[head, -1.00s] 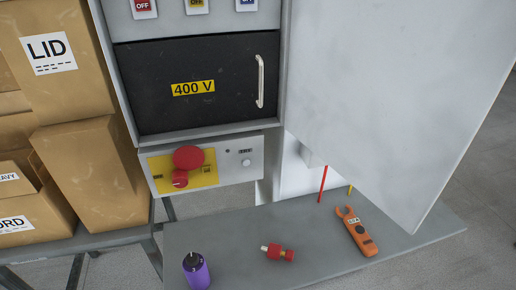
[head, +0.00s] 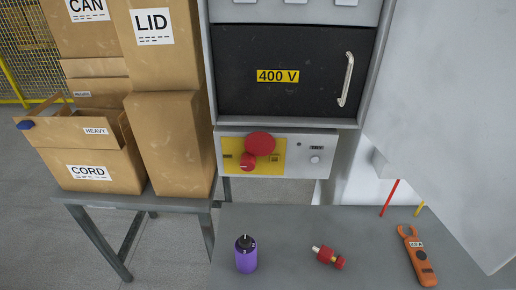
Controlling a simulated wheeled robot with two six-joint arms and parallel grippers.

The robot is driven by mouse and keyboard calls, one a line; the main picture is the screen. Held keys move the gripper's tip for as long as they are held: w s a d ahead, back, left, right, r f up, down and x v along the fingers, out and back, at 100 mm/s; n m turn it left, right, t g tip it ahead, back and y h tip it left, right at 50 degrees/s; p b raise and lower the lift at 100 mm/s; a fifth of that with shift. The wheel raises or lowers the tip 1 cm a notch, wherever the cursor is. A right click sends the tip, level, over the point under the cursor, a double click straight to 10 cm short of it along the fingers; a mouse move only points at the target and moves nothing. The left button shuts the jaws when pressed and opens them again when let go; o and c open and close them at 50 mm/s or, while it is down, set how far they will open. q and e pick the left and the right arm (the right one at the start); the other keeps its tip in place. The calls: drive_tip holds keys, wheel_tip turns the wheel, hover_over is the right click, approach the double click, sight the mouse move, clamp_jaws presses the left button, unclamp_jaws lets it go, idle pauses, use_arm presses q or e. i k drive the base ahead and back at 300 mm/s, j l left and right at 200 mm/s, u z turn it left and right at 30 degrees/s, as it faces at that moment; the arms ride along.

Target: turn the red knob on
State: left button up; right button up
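The red knob (head: 247,162) sits on a yellow plate (head: 235,148) on the grey panel below the black 400 V door. A larger red mushroom-shaped button (head: 261,143) is just above and to the right of it, partly overlapping the plate. Small labels flank the knob, too small to read surely. The knob has a light mark on its face; its exact setting is hard to tell. Neither of my grippers shows in the head view.
A grey shelf (head: 290,268) below holds a purple bottle (head: 246,255), a red padlock-like piece (head: 328,257) and an orange clamp meter (head: 418,256). A large pale door (head: 440,110) stands open at right. Cardboard boxes (head: 172,145) stack on a table at left.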

sight(258, 144)
drive_tip(key=k+l+u, duration=0.15)
drive_tip(key=k+l, duration=0.8)
